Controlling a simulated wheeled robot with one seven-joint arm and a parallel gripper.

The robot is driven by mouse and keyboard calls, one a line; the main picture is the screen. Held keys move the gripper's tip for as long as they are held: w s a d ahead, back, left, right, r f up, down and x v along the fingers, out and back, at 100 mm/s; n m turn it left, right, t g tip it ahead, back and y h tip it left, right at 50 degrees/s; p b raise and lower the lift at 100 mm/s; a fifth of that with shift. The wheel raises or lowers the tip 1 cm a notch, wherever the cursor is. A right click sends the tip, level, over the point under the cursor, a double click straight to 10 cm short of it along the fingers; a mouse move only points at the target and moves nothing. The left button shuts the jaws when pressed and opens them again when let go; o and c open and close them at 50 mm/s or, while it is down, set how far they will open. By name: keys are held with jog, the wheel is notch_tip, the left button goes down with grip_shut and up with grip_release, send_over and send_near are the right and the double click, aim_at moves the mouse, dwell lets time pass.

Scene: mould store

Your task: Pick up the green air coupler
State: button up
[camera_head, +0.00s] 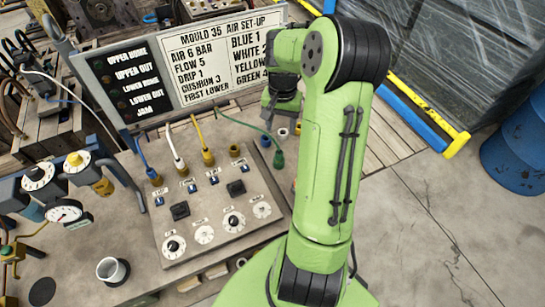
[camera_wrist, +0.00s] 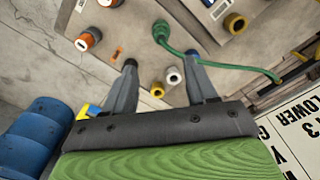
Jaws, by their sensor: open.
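The green air coupler (camera_head: 278,158) is at the right end of the control panel, with its green hose (camera_head: 245,124) running up and left to the sign board. In the wrist view the coupler (camera_wrist: 161,31) shows beyond my fingertips, roughly centred between them, its hose curving off right. My gripper (camera_wrist: 162,60) is open and empty, with a clear gap to the coupler in the picture. In the head view my gripper (camera_head: 281,112) is above the panel's back right part, partly hidden by my arm. I cannot tell whether the coupler is seated on a port.
Yellow (camera_head: 208,157), white (camera_head: 180,166) and blue (camera_head: 155,178) couplers stand in a row left of a bare brass port (camera_head: 234,150). The sign board (camera_head: 220,58) stands close behind.

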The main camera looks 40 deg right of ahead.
aim_at(279, 151)
notch_tip(279, 151, down, 8)
jog(key=shift+b, duration=0.3)
jog(key=f, duration=0.5)
jog(key=shift+w+a, duration=0.1)
jog(key=shift+a, duration=0.1)
jog(key=shift+d+f, duration=0.1)
jog(key=shift+f, duration=0.2)
grip_shut()
